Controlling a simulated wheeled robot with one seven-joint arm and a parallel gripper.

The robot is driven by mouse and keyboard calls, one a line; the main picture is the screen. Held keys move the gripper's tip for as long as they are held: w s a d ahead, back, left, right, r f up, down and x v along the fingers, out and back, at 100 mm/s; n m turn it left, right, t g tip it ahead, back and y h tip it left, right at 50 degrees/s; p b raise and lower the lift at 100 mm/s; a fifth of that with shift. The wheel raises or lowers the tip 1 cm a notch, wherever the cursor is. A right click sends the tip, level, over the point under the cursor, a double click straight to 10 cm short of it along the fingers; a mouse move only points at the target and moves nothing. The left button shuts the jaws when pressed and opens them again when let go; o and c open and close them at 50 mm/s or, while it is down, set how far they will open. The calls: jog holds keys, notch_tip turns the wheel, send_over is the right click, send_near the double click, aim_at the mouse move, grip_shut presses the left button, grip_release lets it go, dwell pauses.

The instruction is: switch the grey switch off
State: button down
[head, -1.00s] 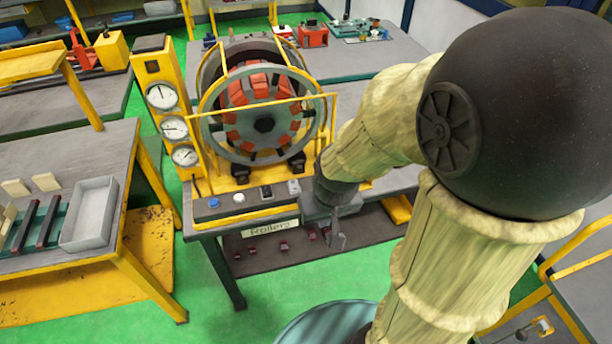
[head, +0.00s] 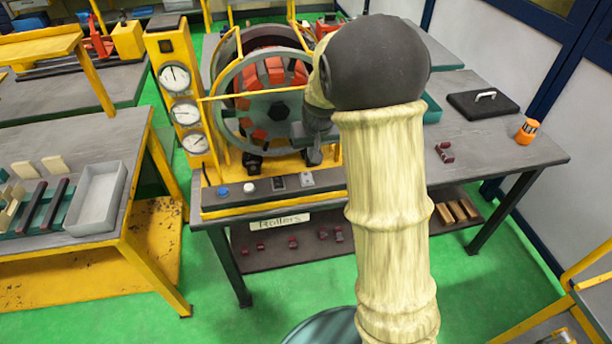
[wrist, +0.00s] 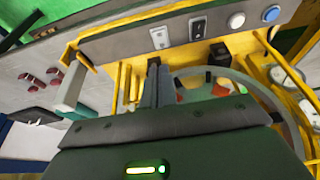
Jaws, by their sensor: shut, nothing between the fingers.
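The grey switch (head: 307,179) is a light rocker plate at the right end of the row on the panel's dark front strip. It shows at the left of that row in the wrist view (wrist: 158,38). I cannot tell which way its rocker is tipped. My gripper (head: 314,157) is shut and empty. It points down just behind and above the grey switch, in front of the wheel. In the wrist view its fingertips (wrist: 157,72) lie close below the switch, apart from it as far as I can tell.
A dark switch (head: 278,183), a white button (head: 249,187) and a blue button (head: 222,191) share the strip. The big wheel (head: 265,105) with yellow rails stands right behind my gripper. Gauges (head: 180,95) stand left. The table right of my arm is mostly clear.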

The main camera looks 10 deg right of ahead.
aim_at(305, 174)
jog(key=w, duration=0.1)
jog(key=w+f, duration=0.1)
jog(key=w, duration=0.1)
jog(key=shift+a, duration=0.1)
jog(key=p+x, duration=0.3)
jog(key=x, duration=1)
jog(key=shift+s, duration=0.15)
jog(key=shift+f, duration=0.55)
